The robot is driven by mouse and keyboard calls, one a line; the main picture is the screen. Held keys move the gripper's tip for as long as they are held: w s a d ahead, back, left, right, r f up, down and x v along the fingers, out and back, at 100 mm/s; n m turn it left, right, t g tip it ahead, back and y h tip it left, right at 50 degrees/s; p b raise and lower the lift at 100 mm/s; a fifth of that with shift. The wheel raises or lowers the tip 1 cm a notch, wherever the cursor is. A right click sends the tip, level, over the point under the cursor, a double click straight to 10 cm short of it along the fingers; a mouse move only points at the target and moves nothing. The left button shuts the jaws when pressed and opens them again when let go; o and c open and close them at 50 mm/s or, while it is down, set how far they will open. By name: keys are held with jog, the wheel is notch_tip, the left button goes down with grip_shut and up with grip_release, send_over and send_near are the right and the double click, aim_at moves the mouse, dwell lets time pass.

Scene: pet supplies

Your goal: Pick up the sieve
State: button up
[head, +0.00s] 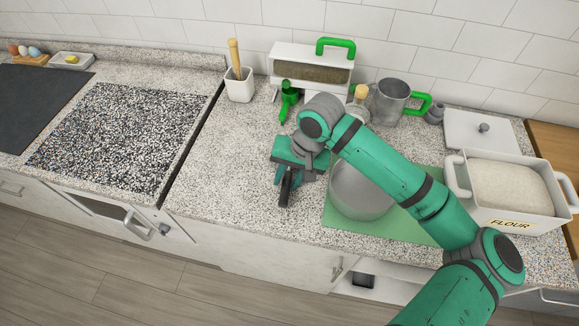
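What looks like the sieve is a grey metal cup (388,103) with a green side handle. It stands upright near the back wall, right of the middle of the counter. My gripper (286,190) is to the left and in front of it, low over the counter and left of the metal bowl. The fingers point down toward the front edge. They overlap in this view, so whether they are open or shut cannot be told. No held thing shows. My arm passes in front of the bowl and the counter before the sieve.
A large metal bowl (350,196) sits on a green mat (338,222), partly behind my arm. A flour bin (468,208) and its lid (470,124) are at right. A white green-handled container (283,66), green tool (288,98) and utensil pot (239,90) stand at the back.

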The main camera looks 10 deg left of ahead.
grip_shut()
jog(key=shift+r, duration=0.7)
jog(key=s+r, duration=0.1)
jog(key=r, duration=0.1)
jog(key=s+r, duration=0.2)
jog(key=r, duration=0.1)
jog(key=s+d+r, duration=0.1)
jog(key=s+r, duration=0.1)
jog(key=shift+r, duration=0.4)
jog(key=s+d+r, duration=0.1)
jog(key=s+r, duration=0.2)
jog(key=s, duration=0.5)
jog(key=shift+s+d+r, duration=0.25)
jog(key=shift+s+r, duration=0.1)
jog(key=shift+s, duration=0.05)
jog(key=shift+w, duration=0.1)
